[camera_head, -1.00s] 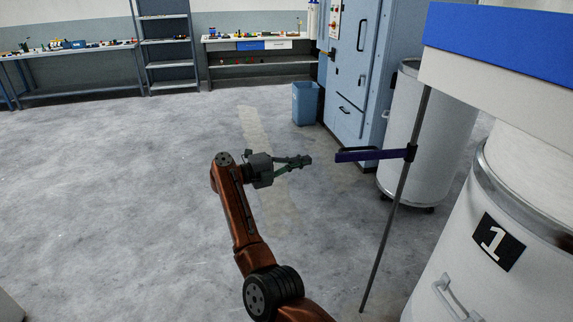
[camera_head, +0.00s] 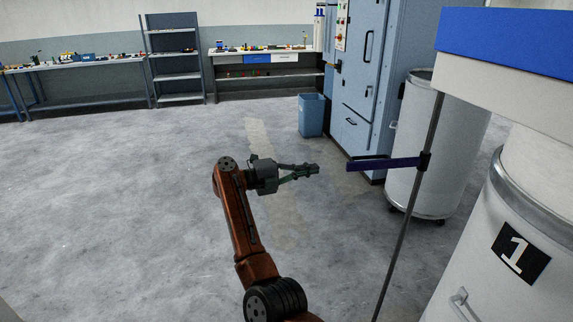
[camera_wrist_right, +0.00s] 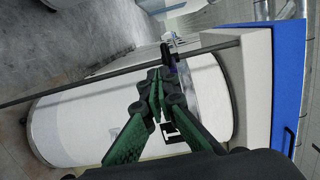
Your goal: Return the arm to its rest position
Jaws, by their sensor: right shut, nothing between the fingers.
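My right arm (camera_head: 236,215) comes up from the bottom of the head view, orange-brown with dark joints, and bends to the right at the wrist. My right gripper (camera_head: 312,170) is shut and empty, held over the open floor and pointing right. Its tips are a little left of the free end of a purple bar in the head view, with a gap between. In the right wrist view its green fingers (camera_wrist_right: 158,88) meet in front of a white drum. My left gripper is not in view.
The purple bar (camera_head: 385,164) is fixed to a thin dark pole (camera_head: 408,200). A white drum marked 1 (camera_head: 475,265) stands at the right, another (camera_head: 430,150) behind. A blue bin (camera_head: 312,115) stands beside a blue cabinet (camera_head: 365,75). Floor (camera_head: 110,220) at left is clear.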

